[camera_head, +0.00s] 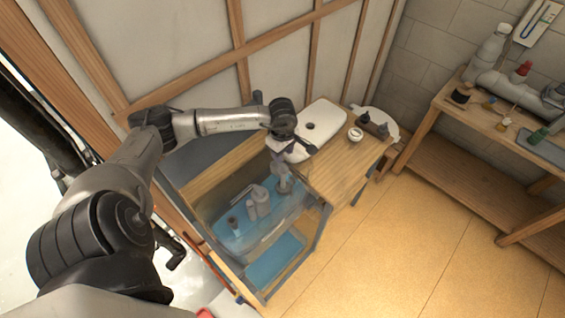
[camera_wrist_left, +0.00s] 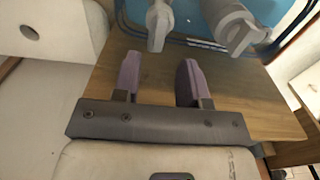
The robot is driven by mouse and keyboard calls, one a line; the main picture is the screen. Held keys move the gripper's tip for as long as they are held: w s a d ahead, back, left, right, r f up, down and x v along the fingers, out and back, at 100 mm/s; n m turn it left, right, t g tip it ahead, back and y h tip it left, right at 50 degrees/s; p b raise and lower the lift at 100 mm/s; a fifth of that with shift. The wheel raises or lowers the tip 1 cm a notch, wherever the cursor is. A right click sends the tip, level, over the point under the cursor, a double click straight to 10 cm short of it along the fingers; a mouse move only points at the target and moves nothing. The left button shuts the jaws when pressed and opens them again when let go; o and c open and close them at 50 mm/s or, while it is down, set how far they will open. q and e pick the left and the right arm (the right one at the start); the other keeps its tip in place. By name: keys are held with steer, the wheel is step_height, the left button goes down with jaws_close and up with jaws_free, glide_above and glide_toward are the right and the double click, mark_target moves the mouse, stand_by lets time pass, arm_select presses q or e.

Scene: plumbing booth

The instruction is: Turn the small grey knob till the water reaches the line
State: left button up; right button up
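My left gripper (camera_head: 291,152) is over the wooden cabinet top (camera_head: 345,170), beside a pale grey upright fitting (camera_head: 284,182). In the left wrist view its two purple fingers (camera_wrist_left: 160,66) stand apart, with only bare wood between them. Two grey fittings (camera_wrist_left: 159,24) (camera_wrist_left: 231,28) show beyond the fingertips, apart from them. I cannot tell which part is the small grey knob. A wall gauge (camera_head: 537,22) with a blue strip hangs at the upper right. Its line is too small to read. My right gripper is not in view.
A white slab with a dark hole (camera_head: 322,127) lies behind the gripper. A clear-fronted basin holds grey fittings (camera_head: 257,200) over blue. A white round pot (camera_head: 355,134) stands to the right. A bench (camera_head: 455,125) bears a thick pipe and a red knob (camera_head: 522,71). The floor between is clear.

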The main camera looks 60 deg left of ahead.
mark_target(283, 164)
arm_select(q)
step_height(283, 164, down, 7)
steer(key=shift+r, duration=0.2)
stand_by(0.4)
steer(key=c, duration=0.7)
